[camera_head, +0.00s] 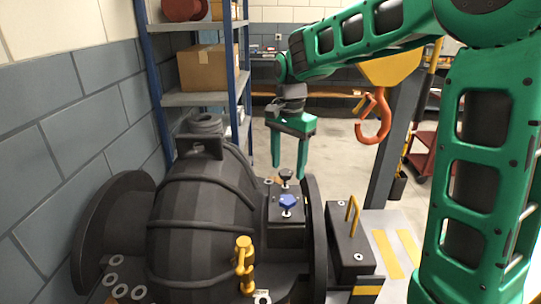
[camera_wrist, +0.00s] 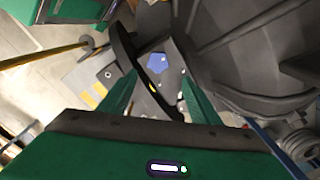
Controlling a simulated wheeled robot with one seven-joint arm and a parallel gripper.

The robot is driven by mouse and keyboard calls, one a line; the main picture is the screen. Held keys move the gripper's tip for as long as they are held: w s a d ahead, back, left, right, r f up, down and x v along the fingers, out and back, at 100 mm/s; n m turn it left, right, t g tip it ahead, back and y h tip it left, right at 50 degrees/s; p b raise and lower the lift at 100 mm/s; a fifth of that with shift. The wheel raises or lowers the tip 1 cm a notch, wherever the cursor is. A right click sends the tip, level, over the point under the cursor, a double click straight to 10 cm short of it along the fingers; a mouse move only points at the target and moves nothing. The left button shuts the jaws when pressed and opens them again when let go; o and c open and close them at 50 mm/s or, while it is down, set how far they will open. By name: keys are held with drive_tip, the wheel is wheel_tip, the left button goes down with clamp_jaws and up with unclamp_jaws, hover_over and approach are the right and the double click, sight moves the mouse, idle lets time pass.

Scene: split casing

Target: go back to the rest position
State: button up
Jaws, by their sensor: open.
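My gripper (camera_head: 289,168) is green and points down above the dark split casing (camera_head: 205,210). It is open, with no object seen held between its fingers. Below the fingertips, a black knob (camera_head: 286,174) and a blue knob (camera_head: 288,201) stand on a dark block at the casing's right side. In the wrist view, the blue knob (camera_wrist: 158,63) shows beyond and between the open fingers (camera_wrist: 157,85). I cannot tell the exact height of the fingertips above the knobs.
A yellow valve fitting (camera_head: 244,265) stands at the casing's front. A dark box with a yellow handle (camera_head: 352,216) is to the right. An orange hook (camera_head: 375,118) hangs right of my gripper. A blue-framed shelf (camera_head: 152,75) with cardboard boxes (camera_head: 208,69) stands behind.

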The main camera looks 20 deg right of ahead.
drive_tip(key=s+d+n, duration=0.3)
drive_tip(key=s+d, duration=1.1)
drive_tip(key=s, duration=0.3)
drive_tip(key=s+d+f+n, duration=0.1)
drive_tip(key=s+f, duration=0.1)
drive_tip(key=s, duration=0.5)
drive_tip(key=s+d+f+n, duration=0.1)
drive_tip(key=s+d+f, duration=0.1)
drive_tip(key=s, duration=0.5)
drive_tip(key=shift+s+f, duration=0.15)
drive_tip(key=shift+f, duration=0.1)
drive_tip(key=shift+w+f, duration=0.25)
drive_tip(key=shift+w, duration=0.4)
